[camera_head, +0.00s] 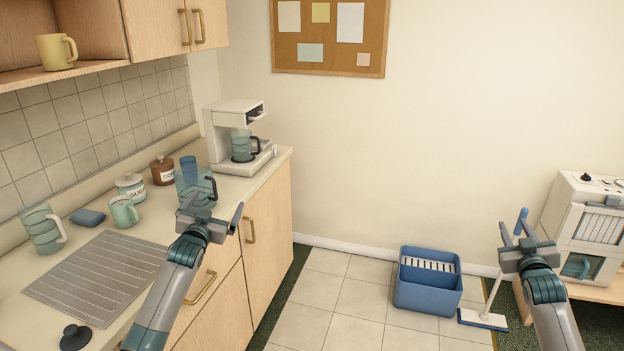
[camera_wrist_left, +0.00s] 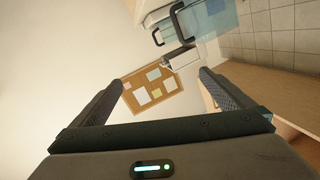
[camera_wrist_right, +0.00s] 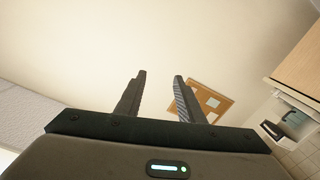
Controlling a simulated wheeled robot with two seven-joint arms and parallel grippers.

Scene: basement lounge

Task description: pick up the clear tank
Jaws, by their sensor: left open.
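The clear tank (camera_head: 206,183) is a bluish see-through container with a dark handle on its right side. It stands on the counter in front of the coffee maker, and also shows at the top of the left wrist view (camera_wrist_left: 208,18). My left gripper (camera_head: 214,208) is open and empty, just in front of the tank in the head view. It hides the tank's lower part, and I cannot tell whether they touch. My right gripper (camera_head: 523,232) is open and empty, far to the right, away from the counter.
The coffee maker (camera_head: 228,120) holds a carafe (camera_head: 241,147). A blue tumbler (camera_head: 188,165), brown jar (camera_head: 162,172), sugar jar (camera_head: 131,187), green mug (camera_head: 123,212) and glass pitcher (camera_head: 42,230) crowd the tank's left. A drain mat (camera_head: 98,277) lies nearer. A blue bucket (camera_head: 428,290) stands on the floor.

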